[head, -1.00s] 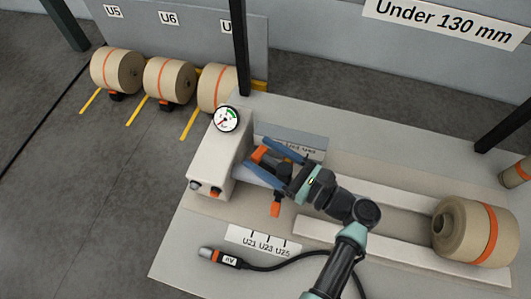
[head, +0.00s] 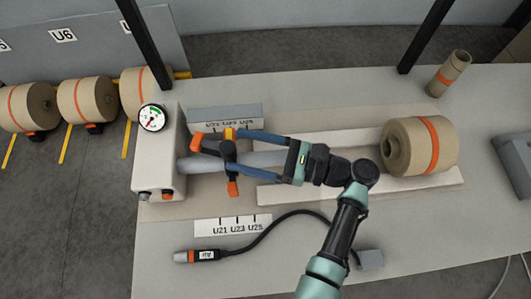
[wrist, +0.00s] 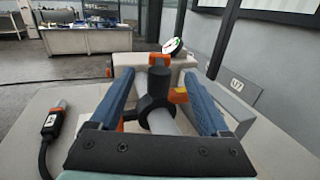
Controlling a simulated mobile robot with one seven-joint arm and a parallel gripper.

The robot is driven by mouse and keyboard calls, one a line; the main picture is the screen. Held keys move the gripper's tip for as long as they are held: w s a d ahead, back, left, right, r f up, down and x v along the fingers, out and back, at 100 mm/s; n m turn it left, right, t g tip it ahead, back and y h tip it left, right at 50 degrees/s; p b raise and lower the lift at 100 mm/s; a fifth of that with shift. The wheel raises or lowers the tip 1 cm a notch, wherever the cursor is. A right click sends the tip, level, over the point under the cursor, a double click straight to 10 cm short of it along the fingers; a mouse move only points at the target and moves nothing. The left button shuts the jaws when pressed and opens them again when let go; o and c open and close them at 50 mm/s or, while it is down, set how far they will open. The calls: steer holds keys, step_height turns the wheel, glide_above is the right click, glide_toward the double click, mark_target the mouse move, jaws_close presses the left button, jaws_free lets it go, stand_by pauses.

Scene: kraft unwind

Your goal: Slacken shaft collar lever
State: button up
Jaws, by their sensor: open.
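A dark shaft collar (head: 229,153) sits around the grey shaft (head: 264,159) near the box that the shaft comes out of. Orange parts show at its left (head: 197,140) and front (head: 233,188), with a yellow piece (head: 230,133) at its back; I cannot tell surely which is the lever. In the wrist view the collar (wrist: 154,98) lies between my fingers, with an orange part (wrist: 158,60) on top. My gripper (head: 236,151) is open, its blue fingers on either side of the shaft and collar. I cannot tell whether they touch.
The pale box (head: 158,170) carries a gauge (head: 152,117). A large kraft roll (head: 437,146) rests on white rails at the right, with a small roll (head: 448,73) behind. A cabled connector (head: 198,256) lies at the front. Black posts rise behind the table.

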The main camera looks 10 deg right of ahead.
steer(key=v, duration=0.4)
steer(key=shift+d, duration=0.1)
stand_by(0.5)
